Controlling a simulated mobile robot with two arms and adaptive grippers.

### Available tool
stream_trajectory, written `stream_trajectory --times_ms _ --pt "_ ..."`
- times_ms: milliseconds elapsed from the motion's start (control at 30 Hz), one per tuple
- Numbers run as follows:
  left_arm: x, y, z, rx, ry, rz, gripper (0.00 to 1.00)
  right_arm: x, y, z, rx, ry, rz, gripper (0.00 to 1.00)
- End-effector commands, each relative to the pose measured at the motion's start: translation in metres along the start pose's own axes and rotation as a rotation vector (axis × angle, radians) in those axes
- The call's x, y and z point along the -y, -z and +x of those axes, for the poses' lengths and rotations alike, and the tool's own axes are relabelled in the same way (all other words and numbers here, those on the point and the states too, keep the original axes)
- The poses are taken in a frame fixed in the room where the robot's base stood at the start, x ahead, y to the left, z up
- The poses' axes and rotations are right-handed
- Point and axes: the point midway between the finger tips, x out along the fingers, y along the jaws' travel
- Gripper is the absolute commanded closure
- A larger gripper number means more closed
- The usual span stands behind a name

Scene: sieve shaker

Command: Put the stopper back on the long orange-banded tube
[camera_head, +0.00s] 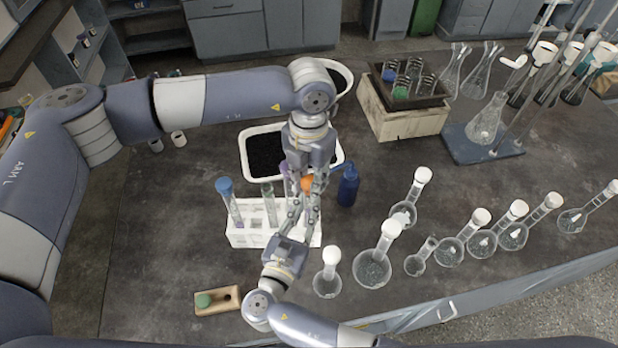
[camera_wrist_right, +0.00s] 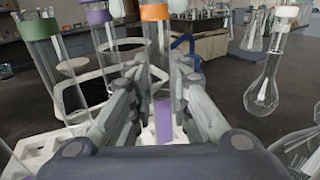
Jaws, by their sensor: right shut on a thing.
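A blue-capped tube (camera_head: 227,195) and a grey-green-capped tube (camera_head: 268,195) stand in the rack. A dark-filled tray (camera_head: 248,140) and blue bottle (camera_head: 348,187) are close by. Several flasks (camera_head: 373,268) stand right. A wooden block (camera_head: 230,298) holds a green stopper (camera_head: 203,300).

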Motion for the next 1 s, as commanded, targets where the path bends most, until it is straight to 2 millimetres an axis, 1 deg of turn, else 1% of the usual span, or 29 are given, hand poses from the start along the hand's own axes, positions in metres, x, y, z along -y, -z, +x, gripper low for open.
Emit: stream_trajectory --times_ms 267,367,467,800,900,933,1000 --pt "0.0001 0.0001 -0.0001 0.000 0.000 0.013 1.00 0.0003 0.0009 -0.0001 -0.002 0.000 -0.001 1.00" --pt "0.0000 0.0001 0.0000 0.000 0.000 0.090 1.00 0.0003 0.0009 -0.0001 -0.002 0.000 -0.001 1.00" --pt "0.0000 0.0001 0.0001 0.000 0.000 0.238 1.00 0.0003 0.0009 -0.0001 -0.002 0.000 -0.001 1.00" --pt "-0.0001 0.0001 0.0006 0.000 0.000 0.834 1.00 0.0002 0.0009 -0.0001 -0.002 0.000 -0.001 1.00" --pt "-0.0001 0.0002 0.0009 -0.001 0.000 0.983 1.00 0.0002 0.0009 -0.0001 -0.002 0.000 -0.001 1.00" --pt "-0.0001 0.0002 0.0009 -0.001 0.000 1.020 1.00 0.0002 0.0009 -0.0001 -0.002 0.000 -0.001 1.00" --pt "-0.0001 0.0002 0.0010 -0.001 0.000 1.020 1.00 0.0003 0.0009 0.0000 -0.002 0.000 -0.001 1.00"
